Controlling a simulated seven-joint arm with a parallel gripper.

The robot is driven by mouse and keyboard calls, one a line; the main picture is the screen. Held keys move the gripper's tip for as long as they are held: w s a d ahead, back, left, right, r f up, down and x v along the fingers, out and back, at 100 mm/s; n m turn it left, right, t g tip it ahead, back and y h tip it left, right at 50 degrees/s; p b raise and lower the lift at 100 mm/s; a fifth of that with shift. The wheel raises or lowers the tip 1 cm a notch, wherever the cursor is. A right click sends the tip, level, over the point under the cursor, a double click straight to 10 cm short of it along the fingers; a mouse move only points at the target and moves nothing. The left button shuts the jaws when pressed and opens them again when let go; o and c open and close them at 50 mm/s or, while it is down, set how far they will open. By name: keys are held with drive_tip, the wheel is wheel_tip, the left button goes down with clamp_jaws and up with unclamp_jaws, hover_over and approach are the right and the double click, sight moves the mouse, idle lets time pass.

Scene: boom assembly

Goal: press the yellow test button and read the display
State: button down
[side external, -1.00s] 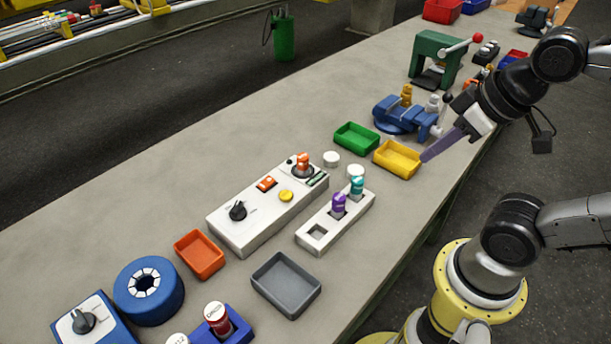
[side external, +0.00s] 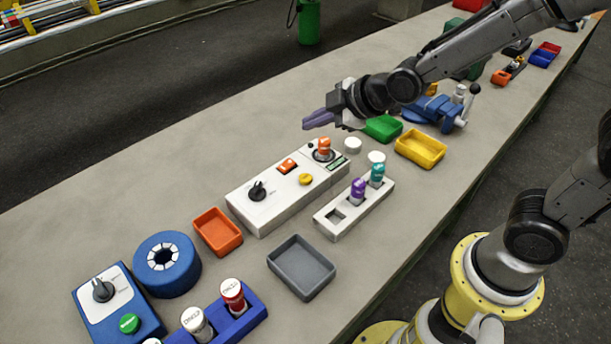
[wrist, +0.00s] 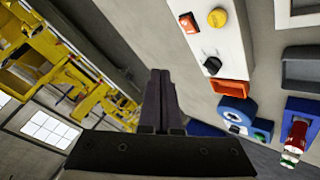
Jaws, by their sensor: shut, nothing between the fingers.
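The white test box (side external: 284,205) lies on the bench with a yellow button (side external: 305,179), an orange rocker switch (side external: 287,165), a black knob (side external: 257,190) and a small green display (side external: 338,162). An orange part (side external: 323,147) stands upright in its round socket. My gripper (side external: 306,124) is shut and empty, above and behind the far right end of the box, with its purple fingers pointing left. In the wrist view the shut fingers (wrist: 160,72) point past the box, and the yellow button (wrist: 217,18) shows to their upper right. I cannot read the display.
A white rack (side external: 347,222) with a purple and a teal part stands in front of the box. Orange (side external: 218,231), grey (side external: 302,268), green (side external: 383,128) and yellow (side external: 420,149) bins surround it. Blue fixtures stand at the left. The bench behind the box is clear.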

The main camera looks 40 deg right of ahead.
sight(311, 179)
drive_tip(key=shift+s+a+f+g, duration=0.15)
drive_tip(key=shift+a+f, duration=0.1)
drive_tip(key=shift+f, duration=0.3)
drive_tip(key=shift+a+f+g, duration=0.15)
drive_tip(key=shift+a+f, duration=0.05)
drive_tip(key=shift+f, duration=0.35)
drive_tip(key=shift+f, duration=4.4)
drive_tip(key=shift+f, duration=0.2)
drive_tip(key=shift+f, duration=0.2)
drive_tip(key=shift+f, duration=0.55)
drive_tip(key=shift+r, duration=0.95)
